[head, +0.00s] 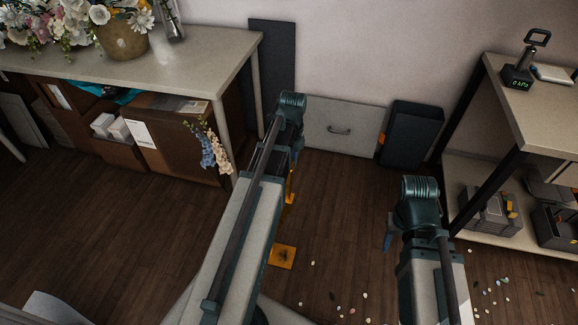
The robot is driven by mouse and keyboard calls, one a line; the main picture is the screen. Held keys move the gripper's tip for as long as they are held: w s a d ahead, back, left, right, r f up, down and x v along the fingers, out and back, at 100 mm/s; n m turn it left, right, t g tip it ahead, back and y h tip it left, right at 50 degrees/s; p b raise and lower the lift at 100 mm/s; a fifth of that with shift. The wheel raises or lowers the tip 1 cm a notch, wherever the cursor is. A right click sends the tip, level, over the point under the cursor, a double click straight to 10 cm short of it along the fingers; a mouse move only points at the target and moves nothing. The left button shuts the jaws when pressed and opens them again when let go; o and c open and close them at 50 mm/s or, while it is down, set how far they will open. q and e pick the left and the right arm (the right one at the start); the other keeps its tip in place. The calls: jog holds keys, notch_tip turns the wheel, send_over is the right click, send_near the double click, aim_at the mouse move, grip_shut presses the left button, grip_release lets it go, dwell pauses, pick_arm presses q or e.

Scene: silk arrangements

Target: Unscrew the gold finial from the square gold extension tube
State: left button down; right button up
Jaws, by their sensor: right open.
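A gold square plate (281,257) lies on the wooden floor just right of my left arm. Above it, a narrow gold upright piece (291,190) shows beside the arm, perhaps part of the extension tube. My left arm covers most of it, and I cannot make out the finial. My left gripper is hidden behind my own arm. My right gripper (388,239) shows only as a small blue-grey part left of my right arm, low over the floor. It is open and apart from the gold piece.
A workbench (190,72) with flowers stands at the left, boxes (165,140) beneath it. Pink and blue flowers (210,148) hang by its right leg. A dark case (411,135) leans on the back wall. A shelf unit (525,120) stands right. Small petals litter the floor.

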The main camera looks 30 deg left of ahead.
pick_arm(q)
jog(key=n, duration=0.2)
jog(key=shift+n, duration=0.4)
jog(key=shift+r+p, duration=0.6)
dwell(0.4)
jog(key=shift+w+r+p, duration=0.2)
jog(key=shift+r+p, duration=1.65)
jog(key=shift+r, duration=0.05)
